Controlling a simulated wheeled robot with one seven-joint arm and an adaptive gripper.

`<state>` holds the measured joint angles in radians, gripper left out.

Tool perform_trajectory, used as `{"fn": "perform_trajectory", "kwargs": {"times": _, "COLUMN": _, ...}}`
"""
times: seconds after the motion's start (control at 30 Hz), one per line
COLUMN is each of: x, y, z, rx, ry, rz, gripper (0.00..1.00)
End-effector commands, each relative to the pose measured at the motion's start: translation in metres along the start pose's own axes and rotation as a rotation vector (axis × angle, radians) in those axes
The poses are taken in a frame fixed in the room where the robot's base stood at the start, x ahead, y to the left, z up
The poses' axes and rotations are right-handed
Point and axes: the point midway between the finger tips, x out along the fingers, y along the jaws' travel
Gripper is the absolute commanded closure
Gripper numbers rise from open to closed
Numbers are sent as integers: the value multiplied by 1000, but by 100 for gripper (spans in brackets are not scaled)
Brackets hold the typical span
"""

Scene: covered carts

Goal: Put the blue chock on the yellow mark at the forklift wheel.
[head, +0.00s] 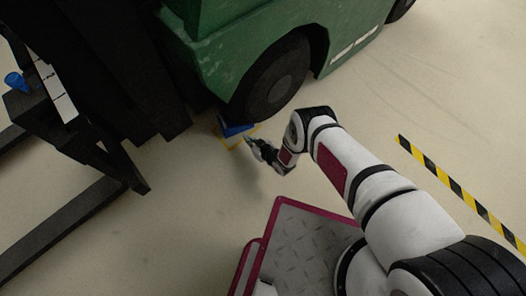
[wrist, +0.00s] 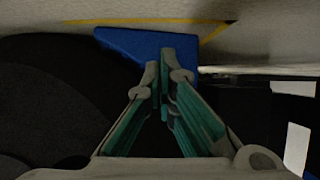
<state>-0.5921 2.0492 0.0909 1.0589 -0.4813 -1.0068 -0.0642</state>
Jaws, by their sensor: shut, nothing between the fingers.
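The blue chock (head: 232,129) lies on the floor against the front of the forklift wheel (head: 272,78). It sits within the yellow mark (head: 228,144), whose lines show around its near side. In the wrist view the chock (wrist: 130,46) lies beyond my fingertips, with the yellow line (wrist: 150,21) along its far edge and the dark tyre (wrist: 50,95) at the left. My gripper (head: 250,142) is close to the chock, low over the floor. In the wrist view its fingers (wrist: 165,72) are shut with nothing between them. I cannot tell whether the fingertips touch the chock.
The green forklift (head: 250,30) stands over the wheel. Its dark mast and forks (head: 70,215) fill the left side, with a blue cup-like object (head: 15,81) on them. A black-yellow floor strip (head: 455,185) runs at the right. The floor between is clear.

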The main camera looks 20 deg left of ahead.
Motion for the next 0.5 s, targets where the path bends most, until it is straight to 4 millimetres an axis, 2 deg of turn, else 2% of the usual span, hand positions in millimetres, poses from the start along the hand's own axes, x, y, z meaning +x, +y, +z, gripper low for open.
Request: {"fn": "perform_trajectory", "kwargs": {"times": 0.5, "x": -45, "y": 0, "z": 18, "rx": -1, "ry": -3, "rz": -2, "gripper": 100}}
